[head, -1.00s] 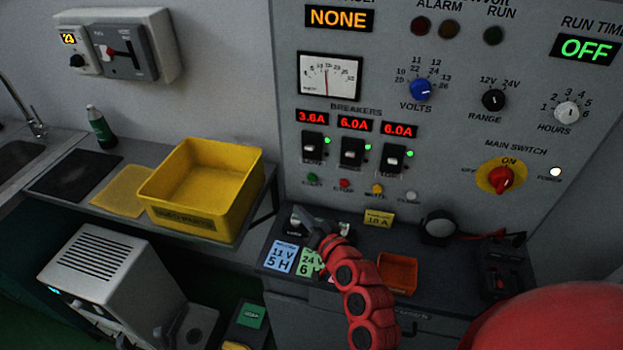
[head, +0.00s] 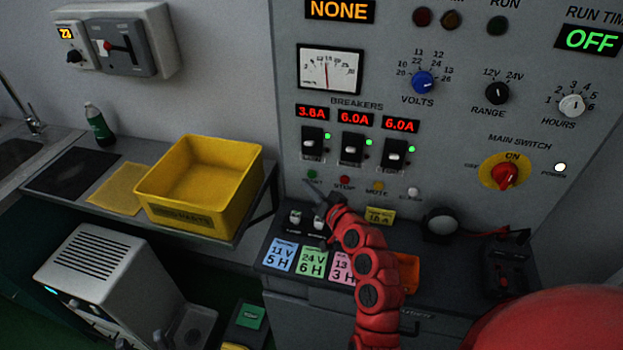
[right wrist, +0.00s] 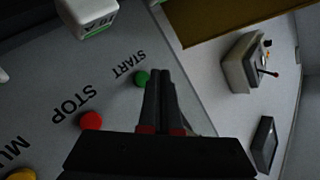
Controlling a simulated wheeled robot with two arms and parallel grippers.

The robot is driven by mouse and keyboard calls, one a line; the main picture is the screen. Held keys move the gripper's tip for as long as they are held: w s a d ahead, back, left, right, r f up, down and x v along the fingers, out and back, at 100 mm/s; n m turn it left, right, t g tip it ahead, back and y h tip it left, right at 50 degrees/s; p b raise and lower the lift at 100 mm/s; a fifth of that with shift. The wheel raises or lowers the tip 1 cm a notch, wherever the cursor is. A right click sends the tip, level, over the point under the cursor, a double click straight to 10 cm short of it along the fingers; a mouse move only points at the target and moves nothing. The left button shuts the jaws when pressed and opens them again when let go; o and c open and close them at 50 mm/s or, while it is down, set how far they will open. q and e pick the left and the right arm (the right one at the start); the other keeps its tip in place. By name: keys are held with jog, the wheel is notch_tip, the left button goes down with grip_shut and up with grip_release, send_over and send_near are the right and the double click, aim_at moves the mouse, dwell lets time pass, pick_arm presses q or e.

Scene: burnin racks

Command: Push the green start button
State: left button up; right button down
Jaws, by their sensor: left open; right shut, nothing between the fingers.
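The green start button (head: 312,174) is at the left of the button row on the grey panel, below the breakers. In the right wrist view the green button (right wrist: 142,78) is just left of my fingertips, beside the START label. My right gripper (head: 318,194) is shut and empty, just below the button in the head view. Its closed fingers also show in the right wrist view (right wrist: 158,76), pointing at the panel. I cannot tell whether the tips touch the panel. My left gripper is not in view.
A red stop button (head: 345,180) and a yellow mute button (head: 378,186) are to the right of the start button. Below is a dark ledge with coloured cards (head: 314,262) and an orange tray (head: 408,270). A yellow bin (head: 200,213) stands on the left bench.

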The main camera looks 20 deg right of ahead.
jog(key=shift+w+d, duration=0.35)
jog(key=shift+w, duration=0.1)
jog(key=shift+b, duration=0.3)
dwell(1.5)
jog(key=shift+w+d, duration=0.2)
jog(key=shift+w, duration=0.15)
jog(key=shift+w+d+b, duration=0.25)
jog(key=shift+w+b, duration=0.1)
jog(key=shift+b, duration=0.25)
dwell(0.4)
dwell(0.3)
jog(key=shift+s+a, duration=0.45)
jog(key=shift+s, duration=0.25)
